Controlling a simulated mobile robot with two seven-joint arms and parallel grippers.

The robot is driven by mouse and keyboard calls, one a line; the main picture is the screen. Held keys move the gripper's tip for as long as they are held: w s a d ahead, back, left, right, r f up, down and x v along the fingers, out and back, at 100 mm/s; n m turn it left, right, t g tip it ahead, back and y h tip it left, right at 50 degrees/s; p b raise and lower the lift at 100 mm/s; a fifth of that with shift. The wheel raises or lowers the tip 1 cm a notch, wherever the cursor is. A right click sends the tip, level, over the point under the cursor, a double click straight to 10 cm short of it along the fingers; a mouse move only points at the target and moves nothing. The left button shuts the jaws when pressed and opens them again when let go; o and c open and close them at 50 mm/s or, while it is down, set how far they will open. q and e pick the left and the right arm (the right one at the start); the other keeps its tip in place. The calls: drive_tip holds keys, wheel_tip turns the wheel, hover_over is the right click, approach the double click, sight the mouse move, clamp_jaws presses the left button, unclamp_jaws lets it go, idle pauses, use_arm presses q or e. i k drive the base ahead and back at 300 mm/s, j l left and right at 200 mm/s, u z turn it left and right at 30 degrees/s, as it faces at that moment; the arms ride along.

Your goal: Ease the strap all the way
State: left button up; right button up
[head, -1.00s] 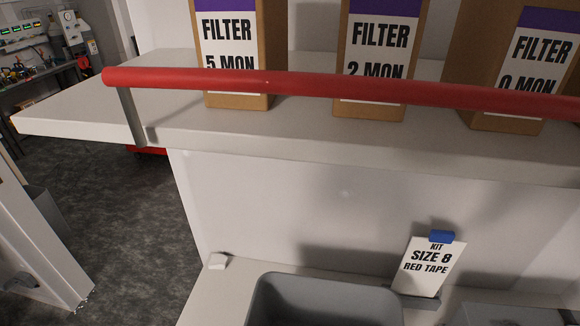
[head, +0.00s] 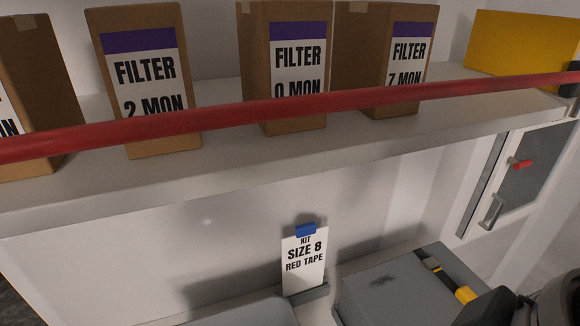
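A red bar (head: 250,116) runs along the front of a shelf (head: 230,171) with several brown filter boxes (head: 150,85). A yellow case (head: 520,42) stands at the right end. Below, a card reading size 8, red tape (head: 304,265) stands upright by a grey bin (head: 245,313).

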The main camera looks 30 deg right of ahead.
sight(464, 295)
drive_tip(key=z, duration=2.05)
